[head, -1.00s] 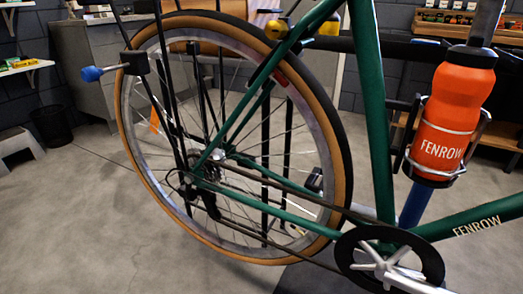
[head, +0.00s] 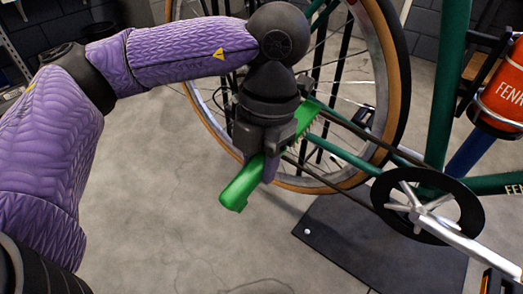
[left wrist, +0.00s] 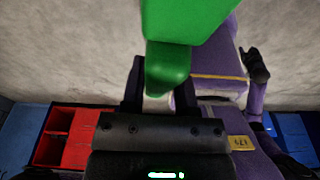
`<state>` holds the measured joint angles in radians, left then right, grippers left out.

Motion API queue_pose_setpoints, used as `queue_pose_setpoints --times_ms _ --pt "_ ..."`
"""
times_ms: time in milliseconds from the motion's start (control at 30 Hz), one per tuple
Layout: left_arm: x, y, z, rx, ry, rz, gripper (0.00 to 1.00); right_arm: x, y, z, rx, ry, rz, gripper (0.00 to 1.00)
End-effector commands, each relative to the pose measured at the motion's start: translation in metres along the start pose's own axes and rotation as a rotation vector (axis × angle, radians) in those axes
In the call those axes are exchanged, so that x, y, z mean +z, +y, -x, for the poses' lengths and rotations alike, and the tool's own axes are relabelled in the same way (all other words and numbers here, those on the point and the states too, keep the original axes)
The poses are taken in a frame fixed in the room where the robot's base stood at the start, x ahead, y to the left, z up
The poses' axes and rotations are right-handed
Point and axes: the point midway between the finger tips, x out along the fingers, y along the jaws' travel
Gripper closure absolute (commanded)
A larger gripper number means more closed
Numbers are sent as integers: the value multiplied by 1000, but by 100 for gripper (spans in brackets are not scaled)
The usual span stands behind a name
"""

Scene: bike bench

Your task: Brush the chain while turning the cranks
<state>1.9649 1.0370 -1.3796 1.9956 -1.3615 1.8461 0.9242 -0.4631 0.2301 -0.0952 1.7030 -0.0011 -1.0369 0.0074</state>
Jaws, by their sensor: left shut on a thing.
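My left gripper (head: 264,160) is shut on a green brush (head: 238,187), with the handle pointing down and left. The brush's bristled end (head: 304,116) reaches up and right past the fingers, close to the chain (head: 365,137) behind the crankset; I cannot tell whether the bristles touch it. The brush also fills the upper middle of the left wrist view (left wrist: 185,30). The black chainring (head: 467,212) and silver crank arm (head: 462,243) are at the lower right, with nothing holding them. My gripper hides the rear sprockets. My right gripper is not seen.
The rear wheel (head: 398,90) and green frame (head: 449,75) stand behind the brush. An orange bottle (head: 507,85) is at the right edge. A dark mat (head: 380,250) lies under the crankset. A red bin (left wrist: 70,140) shows in the left wrist view.

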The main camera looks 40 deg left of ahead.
Motion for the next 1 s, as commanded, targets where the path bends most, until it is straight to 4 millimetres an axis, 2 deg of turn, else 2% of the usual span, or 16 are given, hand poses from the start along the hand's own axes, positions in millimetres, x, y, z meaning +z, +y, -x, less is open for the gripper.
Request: queue_pose_setpoints --times_ms 33,100,233,367,1000 --pt "-2 2 12 -20 12 108 100 0 0 0 0 0 0 41" --pt "-6 3 24 -45 37 241 100 0 0 0 0 0 0 41" --pt "-9 4 34 -71 60 358 100 0 0 0 0 0 0 41" --pt "-2 7 33 -75 65 369 100 0 0 0 0 0 0 41" --pt "58 28 18 -75 63 367 100 0 0 0 0 0 0 41"
